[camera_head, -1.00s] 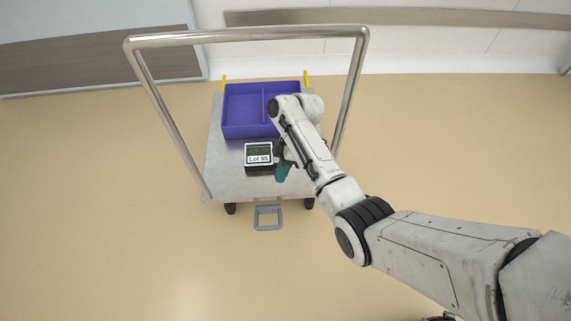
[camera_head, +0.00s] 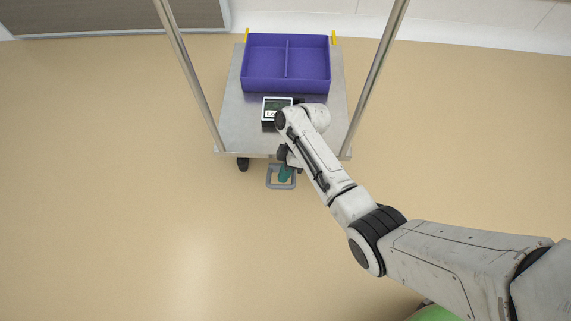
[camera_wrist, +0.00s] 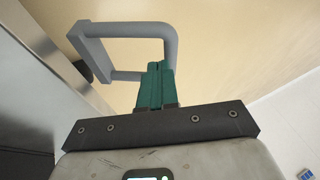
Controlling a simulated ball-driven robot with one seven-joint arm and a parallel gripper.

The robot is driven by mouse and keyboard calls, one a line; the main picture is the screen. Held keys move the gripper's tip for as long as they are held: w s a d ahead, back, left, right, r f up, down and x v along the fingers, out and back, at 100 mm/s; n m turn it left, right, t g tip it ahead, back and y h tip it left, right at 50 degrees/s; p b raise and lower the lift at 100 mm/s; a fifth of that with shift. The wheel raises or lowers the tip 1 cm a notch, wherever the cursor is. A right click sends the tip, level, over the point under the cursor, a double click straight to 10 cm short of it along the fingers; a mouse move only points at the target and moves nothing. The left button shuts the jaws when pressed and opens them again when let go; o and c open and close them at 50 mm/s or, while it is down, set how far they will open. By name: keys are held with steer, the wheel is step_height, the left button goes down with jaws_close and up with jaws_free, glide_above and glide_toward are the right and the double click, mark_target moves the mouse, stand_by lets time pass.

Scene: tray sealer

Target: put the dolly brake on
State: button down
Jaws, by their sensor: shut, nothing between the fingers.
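The dolly (camera_head: 232,118) is a flat grey metal cart with a tall tube handle (camera_head: 188,75). Its brake looks like a grey loop pedal (camera_head: 281,187) sticking out below the near edge of the deck. My gripper (camera_head: 285,175) has teal fingers, shut and empty, and hangs over the loop in the head view. In the wrist view the fingertips (camera_wrist: 156,68) overlap the loop's near side; I cannot tell whether they touch it. The pedal's tilt is unclear.
A purple two-part tray (camera_head: 287,88) stands on the far part of the deck. A small black-and-white labelled device (camera_head: 272,104) sits nearer, partly hidden by my arm. A caster (camera_head: 242,164) shows below the deck. The tan floor in front is clear.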

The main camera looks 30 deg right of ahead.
steer(key=shift+s, duration=0.2)
stand_by(0.3)
steer(key=shift+s+a+f+t+h+p, duration=0.7)
steer(key=shift+s+f+t+p, duration=0.25)
steer(key=shift+p, duration=0.3)
step_height(320, 180, down, 8)
steer(key=s+a+n+t+h+b, duration=0.1)
steer(key=t+h+b, duration=0.2)
steer(key=t, duration=0.2)
steer(key=shift+f+n+h, duration=0.15)
steer(key=shift+n+h, duration=0.15)
steer(key=shift+h, duration=0.1)
steer(key=shift+s+f, duration=0.1)
steer(key=shift+s, duration=0.05)
